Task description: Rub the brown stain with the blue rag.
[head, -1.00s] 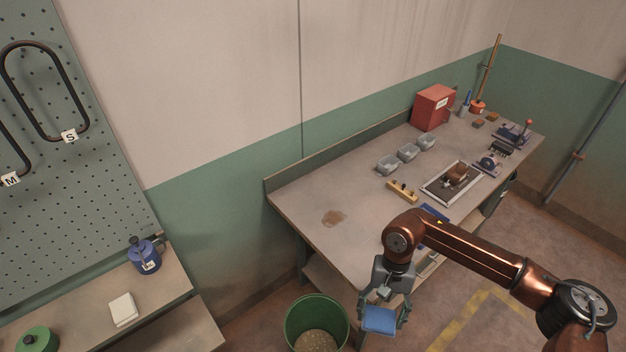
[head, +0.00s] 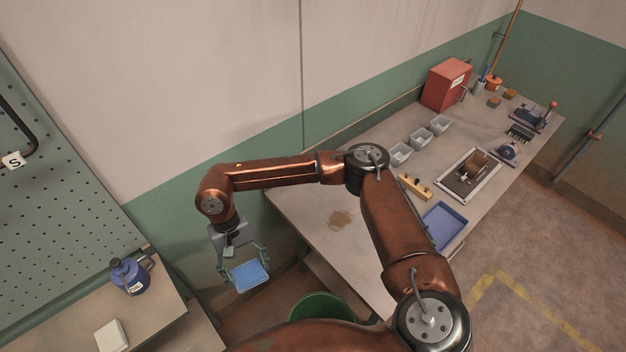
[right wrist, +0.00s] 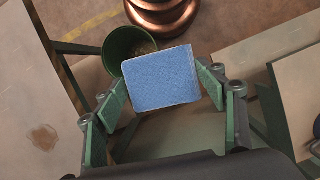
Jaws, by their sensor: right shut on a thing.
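The blue rag (head: 250,273), a folded pad, is held by my right gripper (head: 242,266), which is shut on it. In the right wrist view the blue rag (right wrist: 160,78) sits between the two green fingers. The brown stain (head: 341,220) is a flat patch on the workbench top (head: 305,222), near its left end. The brown stain (right wrist: 43,138) also shows at the left of the right wrist view. The gripper and rag are left of the bench's left end in the head view, apart from the stain. My left gripper is not in view.
A green bin (head: 318,308) stands on the floor in front of the bench. A blue tray (head: 443,224), a yellow block (head: 415,187) and grey bins (head: 400,154) stand right of the stain. The bench top around the stain is clear.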

